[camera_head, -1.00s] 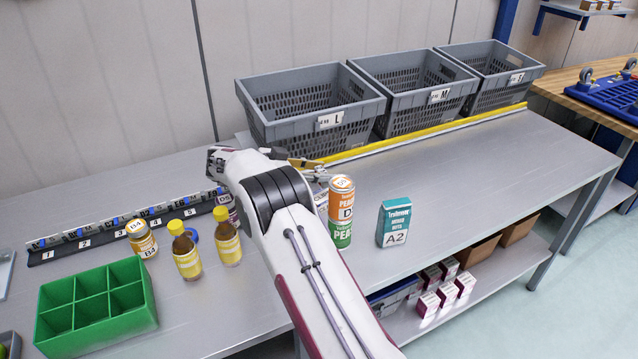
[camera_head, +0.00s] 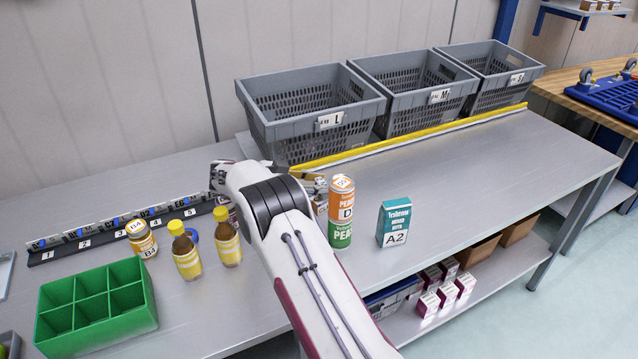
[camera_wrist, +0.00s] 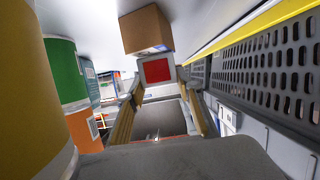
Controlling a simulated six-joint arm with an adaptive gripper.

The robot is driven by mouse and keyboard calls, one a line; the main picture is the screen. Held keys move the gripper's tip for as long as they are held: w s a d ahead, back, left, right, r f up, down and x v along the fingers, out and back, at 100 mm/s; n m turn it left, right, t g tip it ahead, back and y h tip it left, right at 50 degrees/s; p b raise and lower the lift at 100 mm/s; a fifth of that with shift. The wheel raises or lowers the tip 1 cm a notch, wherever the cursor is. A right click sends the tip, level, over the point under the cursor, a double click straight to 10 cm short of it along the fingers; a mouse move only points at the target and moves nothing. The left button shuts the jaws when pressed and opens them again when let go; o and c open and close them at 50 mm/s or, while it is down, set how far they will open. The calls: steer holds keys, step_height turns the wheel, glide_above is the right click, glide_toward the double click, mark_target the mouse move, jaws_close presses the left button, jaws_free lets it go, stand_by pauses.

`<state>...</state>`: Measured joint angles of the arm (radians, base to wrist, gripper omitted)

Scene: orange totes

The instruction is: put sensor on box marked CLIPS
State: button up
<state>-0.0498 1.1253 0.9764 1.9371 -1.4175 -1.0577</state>
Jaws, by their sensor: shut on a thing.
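In the wrist view, my gripper (camera_wrist: 160,90) has its two tan fingers closed on a small pale grey block with a red square face (camera_wrist: 156,72), which seems to be the sensor. A plain brown box (camera_wrist: 145,28) shows just beyond it; whether they touch I cannot tell. I can read no CLIPS mark in any view. In the head view, my arm hides most of the gripper. Its end is beside the orange and green cans, in front of the grey basket marked L.
Stacked cans (camera_head: 341,212) and a teal A2 box (camera_head: 394,222) stand right of my arm. Yellow-labelled bottles (camera_head: 186,255) and a green divided tray (camera_head: 97,306) are left. Grey baskets (camera_head: 311,125) line the back behind a yellow strip (camera_head: 420,133). The table's right part is clear.

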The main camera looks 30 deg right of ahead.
steer(key=shift+f, duration=0.15)
steer(key=o, duration=1.2)
steer(key=shift+r, duration=0.2)
steer(key=shift+a+r, duration=0.25)
steer(key=shift+a, duration=0.35)
steer(key=shift+v, duration=0.95)
step_height(320, 180, up, 7)
glide_above(319, 183)
steer(key=a, duration=0.3)
steer(key=shift+d, duration=0.15)
